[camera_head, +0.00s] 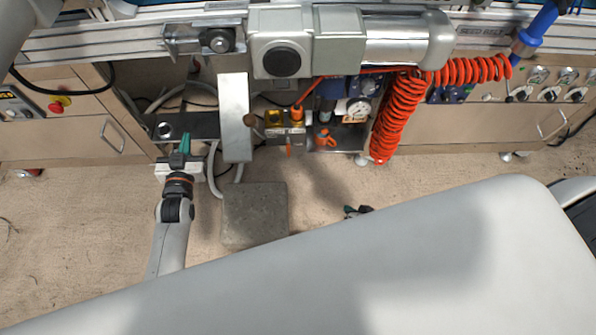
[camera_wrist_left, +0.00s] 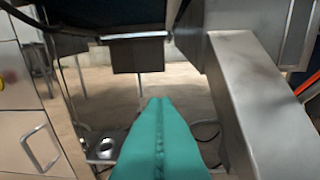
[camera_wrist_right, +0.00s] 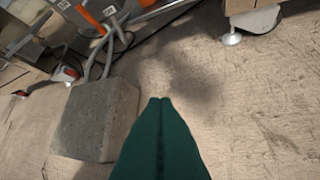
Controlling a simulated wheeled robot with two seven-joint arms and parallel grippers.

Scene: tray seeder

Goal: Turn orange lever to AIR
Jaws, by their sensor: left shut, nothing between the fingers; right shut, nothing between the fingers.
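A small orange lever (camera_head: 289,151) hangs below a valve block under the machine in the head view. A second orange handle (camera_head: 325,141) sits just right of it by the gauge. I cannot read an AIR mark on either. Orange parts (camera_wrist_right: 88,16) also show at the top of the right wrist view. My left gripper (camera_head: 185,143) is shut and empty, left of the levers beyond a grey metal post. Its teal fingers (camera_wrist_left: 160,100) point under the machine. My right gripper (camera_head: 358,211) is mostly hidden by a white body; its shut fingers (camera_wrist_right: 160,100) are empty, above the floor and apart from the levers.
A vertical metal post (camera_head: 235,120) stands between my left gripper and the levers. A grey block (camera_head: 255,215) lies on the floor below them. A red coiled hose (camera_head: 395,115) hangs right of the gauge (camera_head: 359,109). Floor right of the block is clear.

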